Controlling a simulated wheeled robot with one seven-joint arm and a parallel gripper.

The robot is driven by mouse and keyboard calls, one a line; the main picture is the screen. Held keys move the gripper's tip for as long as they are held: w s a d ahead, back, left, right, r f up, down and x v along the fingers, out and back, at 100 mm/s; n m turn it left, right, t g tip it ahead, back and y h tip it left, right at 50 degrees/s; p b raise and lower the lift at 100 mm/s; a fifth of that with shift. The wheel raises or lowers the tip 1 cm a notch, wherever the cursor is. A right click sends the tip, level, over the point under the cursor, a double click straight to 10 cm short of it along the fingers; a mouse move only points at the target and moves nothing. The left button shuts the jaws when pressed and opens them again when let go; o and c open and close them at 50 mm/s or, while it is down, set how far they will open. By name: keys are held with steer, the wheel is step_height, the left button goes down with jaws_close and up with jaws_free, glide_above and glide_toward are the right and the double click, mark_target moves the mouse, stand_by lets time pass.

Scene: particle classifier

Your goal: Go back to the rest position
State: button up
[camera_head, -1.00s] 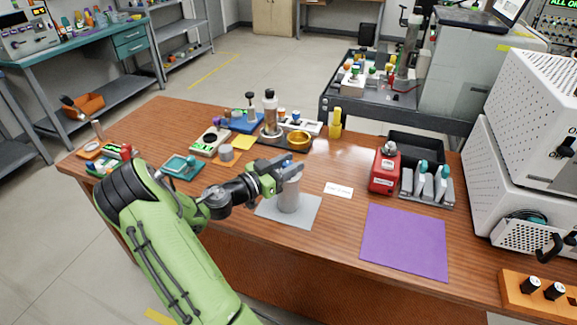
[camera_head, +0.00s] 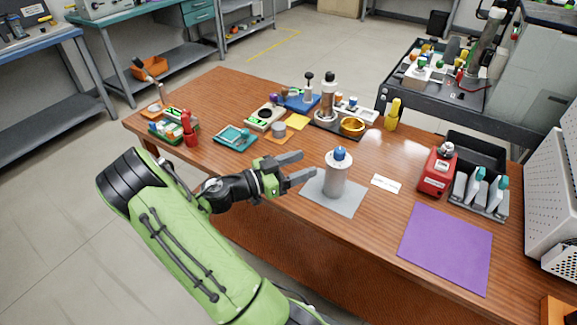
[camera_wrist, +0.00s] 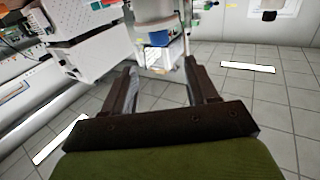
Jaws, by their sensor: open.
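My gripper (camera_head: 299,167) is open and empty in the head view. It is just left of a grey cylindrical container with a blue top (camera_head: 336,175), and apart from it. The container stands upright on a grey mat (camera_head: 348,206) near the table's front edge. In the wrist view my gripper (camera_wrist: 160,72) shows both fingers spread wide. A pale cylinder with a blue band (camera_wrist: 155,28) lies beyond the fingertips, with nothing gripped between them.
The wooden table (camera_head: 290,235) holds a purple mat (camera_head: 446,247), a red device (camera_head: 437,172) and a white card (camera_head: 385,184) to the right. A red bottle (camera_head: 190,130) and a teal tray (camera_head: 235,137) stand left. A dark cart (camera_head: 440,110) stands behind.

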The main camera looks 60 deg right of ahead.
steer(key=shift+v, duration=1.85)
